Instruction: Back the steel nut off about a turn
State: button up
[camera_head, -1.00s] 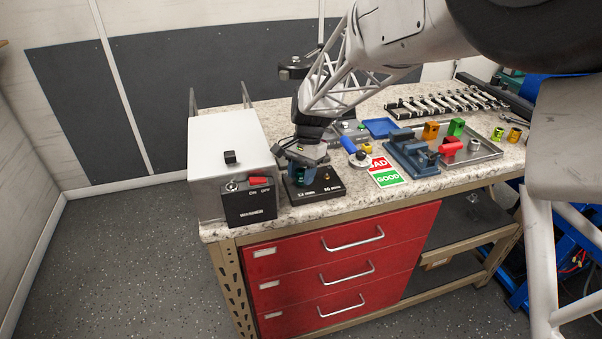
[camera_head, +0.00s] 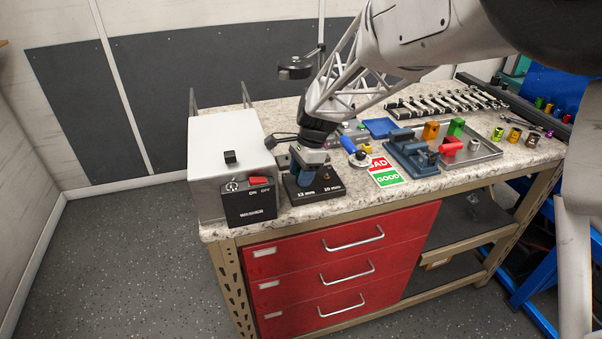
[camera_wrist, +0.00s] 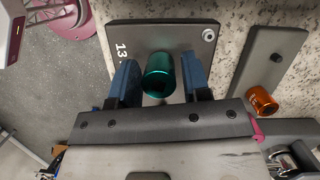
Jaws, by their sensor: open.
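My gripper (camera_head: 306,180) points down over the black block (camera_head: 330,189) marked "13 mm" and "10 mm" at the bench's front left. In the wrist view its two blue fingers (camera_wrist: 159,78) are apart, one on each side of a teal cylinder (camera_wrist: 160,74) standing at the "13" end of the block (camera_wrist: 180,37). I cannot tell whether the fingers touch it. A small round silver piece (camera_wrist: 208,34), perhaps the steel nut, sits at the block's other end, clear of the fingers.
A grey box (camera_head: 230,150) and the black washer switch box (camera_head: 248,203) stand close to the left. A BAD/GOOD card (camera_head: 388,178), a blue fixture (camera_head: 412,157) and a tray (camera_head: 482,152) lie to the right. In the wrist view an orange cylinder (camera_wrist: 262,103) stands right of the gripper.

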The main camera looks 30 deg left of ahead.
jog(key=m+y, duration=0.1)
jog(key=m, duration=0.4)
jog(key=shift+t, duration=0.4)
jog(key=m+t, duration=0.1)
jog(key=m, duration=0.3)
jog(key=shift+m, duration=0.4)
